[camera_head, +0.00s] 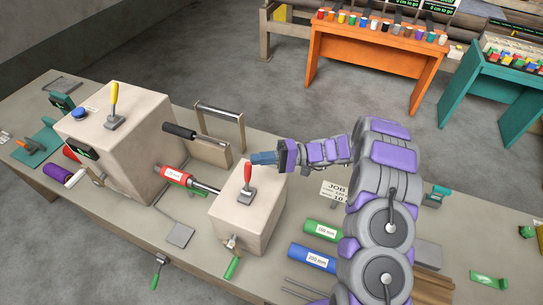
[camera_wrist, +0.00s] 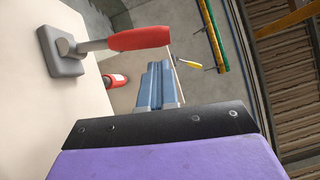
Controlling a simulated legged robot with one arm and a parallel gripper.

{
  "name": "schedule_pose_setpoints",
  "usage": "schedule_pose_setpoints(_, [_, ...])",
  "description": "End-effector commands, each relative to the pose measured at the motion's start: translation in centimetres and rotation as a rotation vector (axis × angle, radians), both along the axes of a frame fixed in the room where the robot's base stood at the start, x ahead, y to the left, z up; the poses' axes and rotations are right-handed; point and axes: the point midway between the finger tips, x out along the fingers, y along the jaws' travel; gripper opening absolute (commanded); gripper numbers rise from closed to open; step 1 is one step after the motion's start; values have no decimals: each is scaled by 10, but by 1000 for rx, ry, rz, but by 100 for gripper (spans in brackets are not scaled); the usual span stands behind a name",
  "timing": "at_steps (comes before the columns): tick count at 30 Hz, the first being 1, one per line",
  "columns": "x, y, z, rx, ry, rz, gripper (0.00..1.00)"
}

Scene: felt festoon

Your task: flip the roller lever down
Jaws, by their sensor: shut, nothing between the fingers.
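A lever with a red handle (camera_head: 248,174) stands upright on a grey base on top of the smaller cream box (camera_head: 240,225). In the wrist view the same red handle (camera_wrist: 138,39) lies across the upper left, because that view is turned on its side. My gripper (camera_head: 257,158) has blue fingers and is shut and empty. It is just behind and to the right of the red handle in the head view. In the wrist view its fingertips (camera_wrist: 158,66) are close to the handle, with no clear contact. A red-banded roller (camera_head: 174,175) reaches the box's left side.
A larger cream box (camera_head: 118,140) at left carries a yellow-handled lever (camera_head: 115,97) and a blue button (camera_head: 79,113). A metal frame with a black-gripped bar (camera_head: 180,131) stands behind the roller. Green and blue cylinders (camera_head: 308,258) lie right of the smaller box.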

Motion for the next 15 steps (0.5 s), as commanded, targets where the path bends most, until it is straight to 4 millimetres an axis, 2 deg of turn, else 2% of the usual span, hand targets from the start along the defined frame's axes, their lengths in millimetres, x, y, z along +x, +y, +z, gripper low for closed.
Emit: schedule_pose_setpoints(15, [25, -74, -11, -12, -1, -4, 0])
